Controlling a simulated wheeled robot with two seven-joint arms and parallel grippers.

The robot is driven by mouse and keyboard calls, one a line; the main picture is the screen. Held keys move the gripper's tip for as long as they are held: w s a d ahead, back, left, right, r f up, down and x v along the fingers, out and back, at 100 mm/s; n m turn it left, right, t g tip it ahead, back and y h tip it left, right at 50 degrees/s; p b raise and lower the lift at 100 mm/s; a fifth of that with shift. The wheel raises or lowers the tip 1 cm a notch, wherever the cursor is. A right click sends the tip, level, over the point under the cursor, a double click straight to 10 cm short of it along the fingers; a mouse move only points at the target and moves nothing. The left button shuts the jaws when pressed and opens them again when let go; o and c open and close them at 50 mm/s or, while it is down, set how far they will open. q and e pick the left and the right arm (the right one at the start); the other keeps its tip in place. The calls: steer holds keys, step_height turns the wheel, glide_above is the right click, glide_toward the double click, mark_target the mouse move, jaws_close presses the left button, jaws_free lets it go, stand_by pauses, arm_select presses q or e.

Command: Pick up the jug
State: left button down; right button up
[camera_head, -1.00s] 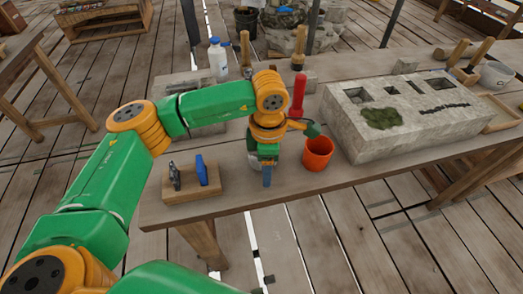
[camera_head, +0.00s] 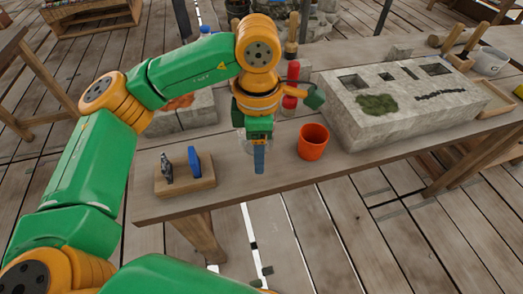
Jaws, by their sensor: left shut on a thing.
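My left gripper (camera_head: 259,158) points down over the near part of the workbench, left of the orange cup. It is shut on a pale grey thing (camera_head: 246,146), which I take to be the jug. Only a small part of it shows beside and behind the fingers, so its handle and shape are hidden. I cannot tell whether its base touches the bench. My right gripper is not in view.
The orange cup (camera_head: 313,141) stands close to the right of my left gripper. A wooden block with tools (camera_head: 185,183) lies to the left. A large stone block (camera_head: 400,105) fills the bench's right side. A red-handled tool (camera_head: 290,98) stands behind.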

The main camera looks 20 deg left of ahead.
arm_select(q)
steer(key=s+d+r+b, duration=0.1)
steer(key=s+r, duration=0.4)
steer(key=s, duration=0.5)
steer(key=shift+s+d+r+b, duration=0.2)
steer(key=shift+d+r+b, duration=0.2)
steer(key=shift+b, duration=0.15)
stand_by(2.5)
